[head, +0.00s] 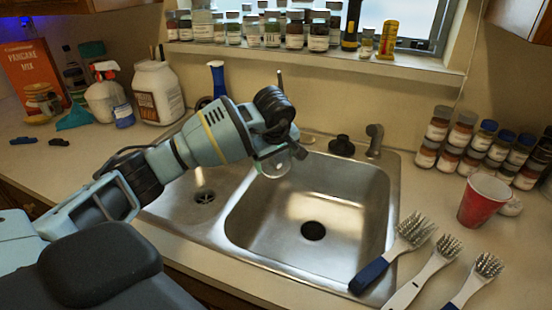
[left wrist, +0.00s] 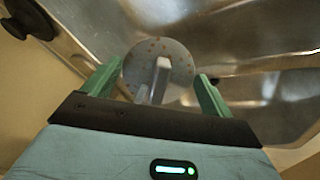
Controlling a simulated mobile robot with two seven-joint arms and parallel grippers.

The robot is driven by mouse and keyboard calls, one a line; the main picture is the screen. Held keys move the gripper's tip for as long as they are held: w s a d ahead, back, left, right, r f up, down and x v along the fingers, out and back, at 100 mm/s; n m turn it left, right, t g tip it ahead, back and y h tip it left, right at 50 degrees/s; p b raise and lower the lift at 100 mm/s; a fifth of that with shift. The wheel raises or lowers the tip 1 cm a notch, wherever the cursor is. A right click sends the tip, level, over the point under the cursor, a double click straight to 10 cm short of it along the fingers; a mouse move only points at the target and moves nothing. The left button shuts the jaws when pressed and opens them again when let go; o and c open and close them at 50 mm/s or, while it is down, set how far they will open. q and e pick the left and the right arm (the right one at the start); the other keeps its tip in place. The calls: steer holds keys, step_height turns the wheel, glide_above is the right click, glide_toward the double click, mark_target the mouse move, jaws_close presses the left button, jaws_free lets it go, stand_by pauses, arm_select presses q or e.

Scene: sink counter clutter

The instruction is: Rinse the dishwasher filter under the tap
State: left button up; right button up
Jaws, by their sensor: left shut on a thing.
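The dishwasher filter appears in the left wrist view as a round, pale, speckled disc with a raised grey grip (left wrist: 181,68). My left gripper (left wrist: 157,74) is shut on the filter, its green fingers on either side of the grip. In the head view the left gripper (head: 287,146) is above the back-left part of the right sink basin (head: 330,210), and the filter (head: 274,168) shows only as a small rounded edge below it. The tap's spout is mostly hidden behind my arm; a thin upright lever (head: 280,80) shows. No running water is visible. My right gripper is not in view.
Several brushes (head: 410,230) lie at the sink's front right edge. A red cup (head: 483,200) and jars (head: 465,132) stand on the right. A black knob (head: 341,145) and a side sprayer (head: 374,138) rise behind the basin. The basin around its drain (head: 313,231) is empty.

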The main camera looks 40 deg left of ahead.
arm_select(q)
steer(key=shift+d, duration=0.2)
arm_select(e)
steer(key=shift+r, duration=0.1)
arm_select(q)
steer(key=shift+d, duration=0.4)
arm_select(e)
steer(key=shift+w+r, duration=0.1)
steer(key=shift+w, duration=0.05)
arm_select(q)
steer(key=s+p, duration=0.3)
steer(key=s, duration=0.3)
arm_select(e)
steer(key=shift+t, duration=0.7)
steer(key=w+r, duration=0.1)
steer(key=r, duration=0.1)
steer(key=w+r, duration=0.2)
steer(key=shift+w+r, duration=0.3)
arm_select(q)
steer(key=shift+r, duration=0.1)
